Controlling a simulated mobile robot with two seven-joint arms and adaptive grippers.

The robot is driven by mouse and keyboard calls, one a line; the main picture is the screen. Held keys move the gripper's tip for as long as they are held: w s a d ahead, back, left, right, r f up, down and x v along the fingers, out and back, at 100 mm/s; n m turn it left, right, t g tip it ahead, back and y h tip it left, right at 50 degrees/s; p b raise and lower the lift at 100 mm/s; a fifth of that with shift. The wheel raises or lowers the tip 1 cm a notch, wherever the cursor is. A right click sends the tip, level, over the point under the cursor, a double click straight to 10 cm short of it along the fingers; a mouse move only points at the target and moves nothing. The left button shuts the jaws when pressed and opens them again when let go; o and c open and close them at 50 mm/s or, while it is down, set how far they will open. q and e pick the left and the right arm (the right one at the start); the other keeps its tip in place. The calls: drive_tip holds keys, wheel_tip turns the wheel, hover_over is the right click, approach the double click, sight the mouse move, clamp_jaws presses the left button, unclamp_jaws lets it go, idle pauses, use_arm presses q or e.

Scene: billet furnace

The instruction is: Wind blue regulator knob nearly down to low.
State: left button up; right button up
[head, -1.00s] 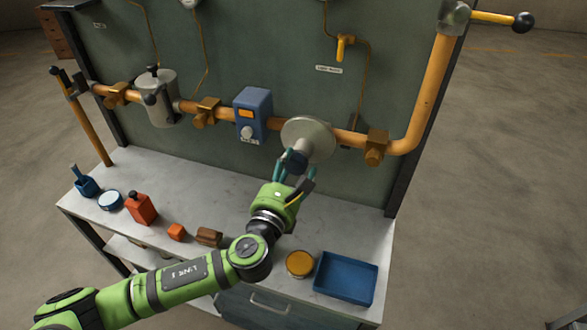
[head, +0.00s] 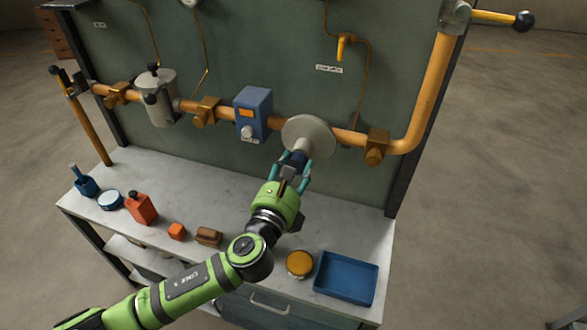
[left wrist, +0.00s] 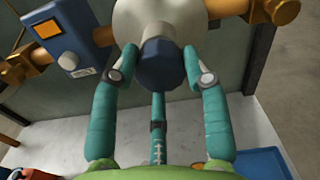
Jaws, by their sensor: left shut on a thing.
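The blue regulator knob (left wrist: 163,66) is a dark blue faceted cap at the front of the pale round regulator body (head: 309,137) on the orange pipe. In the head view the knob (head: 298,160) is partly hidden by my fingers. My left gripper (head: 294,169) comes up to it from below and in front. In the left wrist view its teal fingers (left wrist: 161,68) stand on both sides of the knob, with a third finger below. The gripper is shut on the knob. Any low mark is not legible. My right gripper is not in view.
A blue box with an orange window (head: 253,113) sits on the pipe just left of the regulator. An orange pipe clamp (head: 375,147) is to its right. The bench below holds a blue tray (head: 346,278), a yellow-topped round tin (head: 300,263) and a red bottle (head: 141,207).

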use_arm(q)
drive_tip(key=shift+s+f+n, duration=0.1)
drive_tip(key=shift+f+n, duration=0.15)
drive_tip(key=shift+n, duration=0.95)
drive_tip(key=o, duration=1)
drive_tip(key=shift+o, duration=0.8)
drive_tip(key=shift+d+r, duration=0.1)
drive_tip(key=v, duration=1.2)
